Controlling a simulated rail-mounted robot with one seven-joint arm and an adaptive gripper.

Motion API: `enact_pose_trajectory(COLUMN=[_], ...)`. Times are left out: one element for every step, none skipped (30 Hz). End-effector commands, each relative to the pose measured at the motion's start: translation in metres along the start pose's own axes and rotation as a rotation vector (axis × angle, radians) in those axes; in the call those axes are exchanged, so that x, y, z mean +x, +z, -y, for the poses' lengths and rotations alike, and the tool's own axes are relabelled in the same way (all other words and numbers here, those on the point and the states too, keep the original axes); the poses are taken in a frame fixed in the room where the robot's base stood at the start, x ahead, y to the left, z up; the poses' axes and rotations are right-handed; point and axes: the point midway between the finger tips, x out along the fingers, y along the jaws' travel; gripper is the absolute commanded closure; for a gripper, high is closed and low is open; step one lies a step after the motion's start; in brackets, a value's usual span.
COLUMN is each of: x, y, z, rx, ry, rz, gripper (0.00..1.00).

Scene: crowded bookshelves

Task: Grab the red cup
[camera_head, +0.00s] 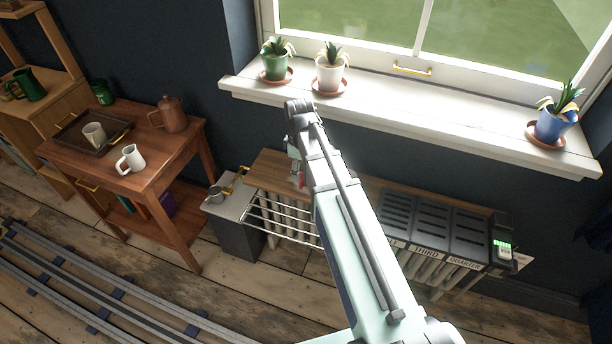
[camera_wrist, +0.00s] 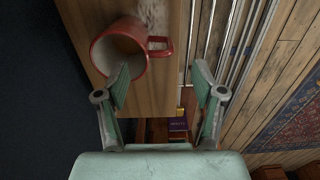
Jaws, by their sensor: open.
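The red cup (camera_wrist: 97,55) lies in the upper left of the wrist view on a wooden shelf top. I see into its pale inside, and its handle (camera_wrist: 160,45) points right. My gripper (camera_wrist: 161,80) is open and empty. Its left finger overlaps the cup's lower edge in the picture; I cannot tell whether it touches. The handle is ahead of the gap between the fingers, and the right finger is clear of the cup. In the head view, a small red patch (camera_head: 299,179), likely the cup, shows beside my arm; the rest is hidden.
The wooden top (camera_head: 268,172) is above a radiator with a metal rack (camera_head: 280,222) in front. A windowsill (camera_head: 430,118) with potted plants is above it. A side table (camera_head: 165,165) with white mugs and a brown pot stands left. A grey cabinet (camera_head: 238,235) is between.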

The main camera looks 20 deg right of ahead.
Motion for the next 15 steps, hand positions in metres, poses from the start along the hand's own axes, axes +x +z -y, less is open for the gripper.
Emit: enact_pose_trajectory(x=[0.003, 0.004, 0.005, 0.005, 0.006, 0.007, 0.009, 0.011, 0.015, 0.018, 0.021, 0.026, 0.029, 0.033, 0.039], y=[0.000, 0.000, 0.000, 0.000, 0.000, 0.001, 0.001, 0.001, 0.002, 0.002, 0.003, 0.003, 0.004, 0.004, 0.005], z=[0.000, 0.000, 0.000, 0.000, 0.000, 0.000, 0.000, 0.000, 0.000, 0.000, 0.000, 0.000, 0.000, 0.000, 0.000], rx=[0.000, 0.000, 0.000, 0.000, 0.000, 0.000, 0.000, 0.000, 0.000, 0.001, 0.001, 0.001, 0.001, 0.001, 0.001], ry=[-0.001, -0.001, -0.001, -0.001, -0.001, -0.001, -0.001, -0.001, -0.001, -0.001, -0.002, -0.002, -0.002, -0.002, -0.002], rz=[0.001, 0.001, 0.000, 0.000, 0.000, 0.000, 0.000, 0.000, 0.001, 0.001, 0.001, 0.002, 0.001, 0.001, 0.002], gripper=[0.32, 0.32, 0.32, 0.32, 0.32, 0.32, 0.32, 0.32, 0.32, 0.32, 0.32, 0.32, 0.32, 0.32, 0.32])
